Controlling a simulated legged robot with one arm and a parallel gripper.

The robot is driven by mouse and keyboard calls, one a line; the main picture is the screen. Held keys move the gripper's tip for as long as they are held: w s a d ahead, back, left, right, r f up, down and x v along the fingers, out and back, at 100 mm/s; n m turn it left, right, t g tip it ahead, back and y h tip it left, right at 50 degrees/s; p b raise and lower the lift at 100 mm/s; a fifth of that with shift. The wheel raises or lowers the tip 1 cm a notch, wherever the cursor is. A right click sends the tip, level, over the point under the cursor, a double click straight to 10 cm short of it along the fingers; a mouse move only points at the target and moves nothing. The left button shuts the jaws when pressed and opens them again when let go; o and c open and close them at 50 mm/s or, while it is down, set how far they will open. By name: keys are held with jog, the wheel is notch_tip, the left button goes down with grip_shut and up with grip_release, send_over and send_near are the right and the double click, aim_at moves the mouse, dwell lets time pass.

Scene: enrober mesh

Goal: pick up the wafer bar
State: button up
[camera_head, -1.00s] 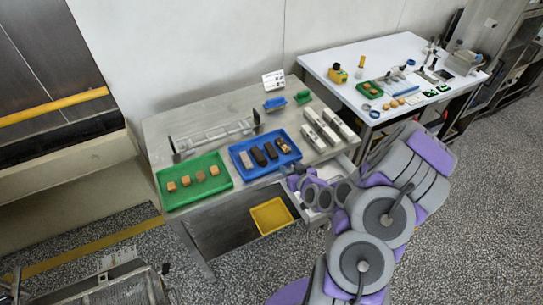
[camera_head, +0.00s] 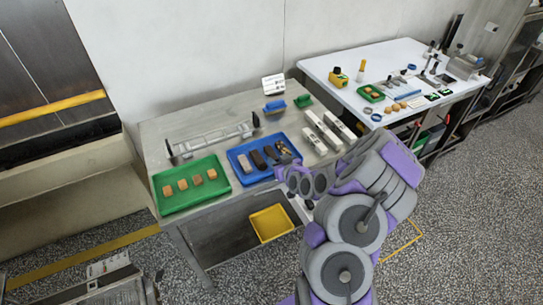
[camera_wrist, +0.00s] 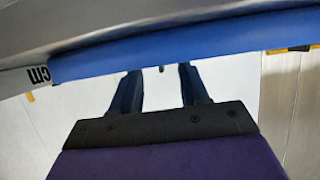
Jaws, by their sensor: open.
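Several bars lie side by side in the blue tray (camera_head: 237,152) on the steel table: a pale greyish bar (camera_head: 245,165), dark brown bars (camera_head: 258,159), and a mixed dark and yellowish piece (camera_head: 284,148) at the right end. I cannot tell for sure which is the wafer bar. My gripper (camera_wrist: 159,72) is open and empty, its two fingers apart in the wrist view. A blue edge (camera_wrist: 180,46), probably the tray's, crosses just beyond the fingertips. In the head view my gripper is by the tray's right front corner, partly hidden by my arm.
A green tray (camera_head: 164,204) with small blocks stands left of the blue tray. A clear trough-like fixture (camera_head: 210,138) lies behind. Pale long blocks (camera_head: 327,130) stand to the right. A yellow bin (camera_head: 270,222) sits below the tabletop. A white table (camera_head: 340,80) stands behind right.

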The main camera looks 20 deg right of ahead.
aim_at(272, 154)
jog(key=shift+w+a+f, duration=0.15)
jog(key=shift+w, duration=0.5)
jog(key=shift+d+b+x, duration=0.15)
jog(key=shift+b+x, duration=0.3)
jog(key=shift+x, duration=0.6)
jog(key=shift+d+b+x, duration=0.1)
jog(key=shift+b+x, duration=0.35)
jog(key=shift+x, duration=0.55)
jog(key=shift+c, duration=0.4)
jog(key=c, duration=0.4)
